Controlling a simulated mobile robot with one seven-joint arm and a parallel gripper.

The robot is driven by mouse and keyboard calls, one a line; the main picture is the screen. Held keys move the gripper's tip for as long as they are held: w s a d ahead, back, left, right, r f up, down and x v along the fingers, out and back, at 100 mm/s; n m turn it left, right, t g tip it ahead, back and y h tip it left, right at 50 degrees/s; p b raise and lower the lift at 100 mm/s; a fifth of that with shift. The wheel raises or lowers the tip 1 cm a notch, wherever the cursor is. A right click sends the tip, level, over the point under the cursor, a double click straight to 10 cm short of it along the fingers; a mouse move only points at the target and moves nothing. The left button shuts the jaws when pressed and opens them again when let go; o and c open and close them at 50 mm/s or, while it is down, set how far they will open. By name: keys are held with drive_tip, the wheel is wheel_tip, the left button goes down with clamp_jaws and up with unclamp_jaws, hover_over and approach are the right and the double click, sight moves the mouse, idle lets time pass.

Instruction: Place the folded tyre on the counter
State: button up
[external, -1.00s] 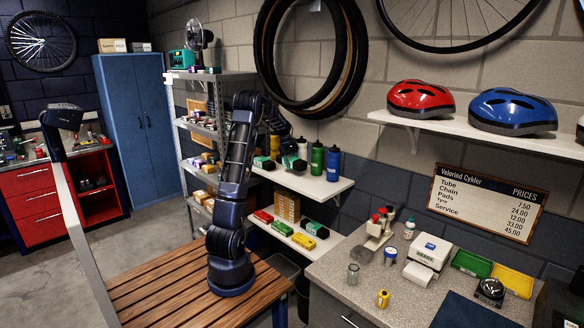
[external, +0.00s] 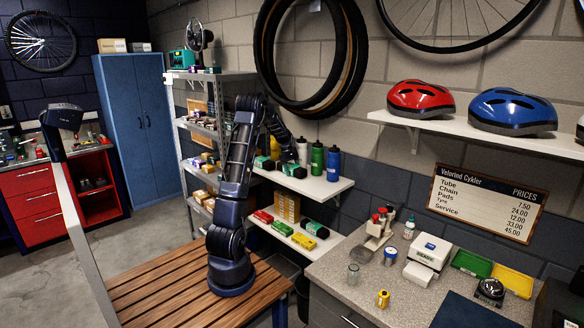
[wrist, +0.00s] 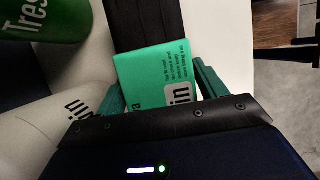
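The folded tyre is a black bundle with a green label band (wrist: 155,75); in the wrist view it lies between my gripper's (wrist: 160,85) two green fingers. The fingers are very close to its sides, and whether they press on it I cannot tell. In the external view my gripper (external: 291,157) is low over the upper white wall shelf (external: 325,186), at the folded tyre (external: 294,171) near the shelf's front. The grey speckled counter (external: 335,266) stands at the lower right.
White, green and blue bottles (external: 317,159) stand just right of my gripper. More green-banded bundles (external: 263,163) lie to its left. The counter holds a white box (external: 428,250), a yellow pot (external: 382,299), a clear jar (external: 353,274) and trays (external: 472,262). Its front left is fairly clear.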

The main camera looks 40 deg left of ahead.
drive_tip(key=v, duration=1.1)
drive_tip(key=shift+a+r, duration=0.15)
drive_tip(key=shift+r, duration=0.1)
drive_tip(key=shift+o, duration=0.2)
drive_tip(key=shift+a+r, duration=0.1)
drive_tip(key=shift+r, duration=0.25)
